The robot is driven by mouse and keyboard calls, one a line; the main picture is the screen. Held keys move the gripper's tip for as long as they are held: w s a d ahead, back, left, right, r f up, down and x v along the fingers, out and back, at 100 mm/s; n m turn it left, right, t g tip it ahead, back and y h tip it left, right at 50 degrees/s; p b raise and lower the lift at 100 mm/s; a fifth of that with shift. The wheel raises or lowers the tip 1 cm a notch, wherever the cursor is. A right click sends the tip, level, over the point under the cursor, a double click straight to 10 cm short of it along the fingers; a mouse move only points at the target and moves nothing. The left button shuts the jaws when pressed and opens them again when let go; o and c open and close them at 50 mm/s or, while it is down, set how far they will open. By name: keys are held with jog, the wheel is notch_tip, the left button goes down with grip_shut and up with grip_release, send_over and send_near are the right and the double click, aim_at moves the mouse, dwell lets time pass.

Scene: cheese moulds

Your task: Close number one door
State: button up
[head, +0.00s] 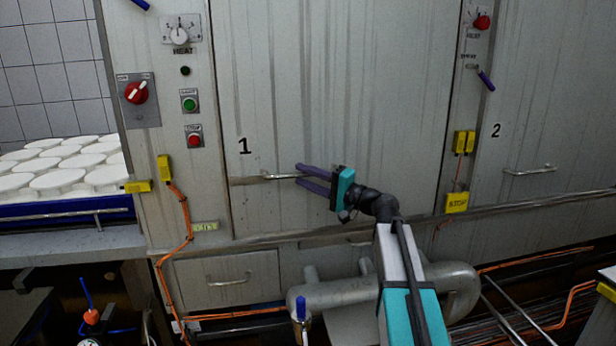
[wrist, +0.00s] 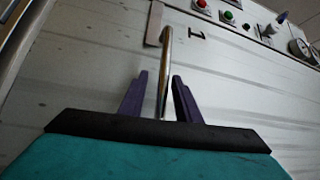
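The number one door (head: 350,90) is a tall grey panel marked with a black "1" (head: 244,146). It looks flush with the cabinet front, though a small gap would be hard to see. Its metal handle (head: 275,177) sticks out below the number. My gripper (head: 299,175) is in front of the door, with its purple fingers apart on either side of the handle's right part. In the wrist view, the handle bar (wrist: 167,60) runs between the fingers of my gripper (wrist: 158,75), with visible space on both sides.
A control panel with a red switch (head: 137,92) and a green button (head: 189,103) is left of the door. A number two door (head: 550,100) is at the right. A pipe (head: 335,292) runs low in front. White moulds (head: 58,180) lie at the left.

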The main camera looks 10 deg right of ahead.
jog(key=v, duration=1.3)
jog(key=shift+s+f, duration=0.15)
